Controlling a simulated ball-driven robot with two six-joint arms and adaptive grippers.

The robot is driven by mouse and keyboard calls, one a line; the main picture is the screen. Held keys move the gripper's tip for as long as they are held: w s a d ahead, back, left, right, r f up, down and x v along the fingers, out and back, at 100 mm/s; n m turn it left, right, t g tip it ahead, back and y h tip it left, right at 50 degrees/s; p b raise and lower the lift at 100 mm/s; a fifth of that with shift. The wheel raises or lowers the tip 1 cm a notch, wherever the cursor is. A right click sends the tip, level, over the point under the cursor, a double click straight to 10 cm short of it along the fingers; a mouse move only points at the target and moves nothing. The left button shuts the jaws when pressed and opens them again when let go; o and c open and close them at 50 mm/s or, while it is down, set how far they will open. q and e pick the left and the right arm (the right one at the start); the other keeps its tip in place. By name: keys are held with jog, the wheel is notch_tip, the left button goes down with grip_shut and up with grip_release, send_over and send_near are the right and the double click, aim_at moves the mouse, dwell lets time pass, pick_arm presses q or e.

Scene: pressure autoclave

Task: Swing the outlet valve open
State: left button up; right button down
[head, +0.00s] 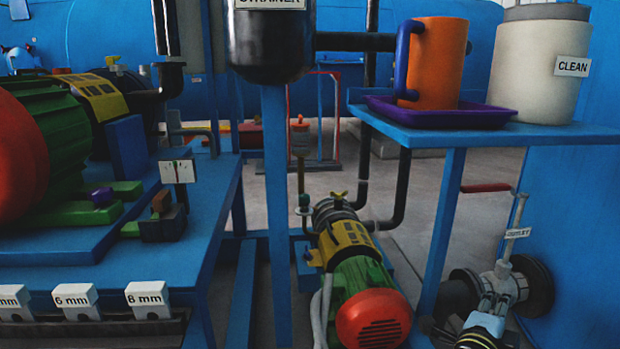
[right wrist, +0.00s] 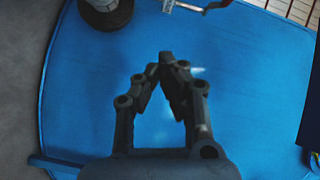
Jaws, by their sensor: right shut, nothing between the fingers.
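The outlet valve (head: 503,283) is at the lower right of the head view, a pale body between dark round flanges. Its lever (head: 519,211) stands up from the body and bends left into a red grip (head: 487,187). A small tag, seemingly reading OUTLET (head: 517,233), hangs on the lever. My right gripper (head: 494,302) is in front of the valve body and partly covers it, well below the red grip. In the right wrist view my gripper (right wrist: 169,62) is shut and empty. A dark flange (right wrist: 105,12) and part of the lever (right wrist: 208,6) show at the top edge. My left gripper is out of view.
A blue shelf (head: 400,112) above the valve holds a purple tray (head: 480,116) with an orange mug (head: 437,62), and a pot marked CLEAN (head: 540,70). A pump with a red end (head: 373,318) stands on the floor to the left. Blue surface (right wrist: 250,110) fills most of the wrist view.

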jog(key=s+a+f+n+g+y, duration=0.1)
jog(key=s+a+f+n+y, duration=0.35)
jog(key=s+n, duration=0.3)
jog(key=s+a+f+n+g+y, duration=0.1)
jog(key=s+a+f+n+y, duration=0.2)
jog(key=s+n+y, duration=0.4)
jog(key=s+a+f+n+g+y, duration=0.1)
jog(key=s+a+f+n+y, duration=0.3)
jog(key=s, duration=0.5)
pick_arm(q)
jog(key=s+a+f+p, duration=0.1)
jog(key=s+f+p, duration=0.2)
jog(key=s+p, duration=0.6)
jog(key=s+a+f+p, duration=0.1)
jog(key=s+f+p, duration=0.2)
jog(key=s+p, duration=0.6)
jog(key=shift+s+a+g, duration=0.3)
pick_arm(e)
jog(key=s+d+f+n+g+h, duration=0.1)
jog(key=s+d+f+n+g, duration=0.1)
jog(key=s, duration=0.8)
jog(key=s+d+f+n+g+h, duration=0.1)
jog(key=s+g, duration=0.3)
jog(key=s, duration=0.7)
jog(key=s+d+f+n+g+h, duration=0.2)
jog(key=s+d+f, duration=0.1)
jog(key=s, duration=0.8)
jog(key=shift+s+d+f+n+g, duration=0.15)
jog(key=shift+d+f+n+g, duration=0.2)
jog(key=shift+f+g, duration=0.05)
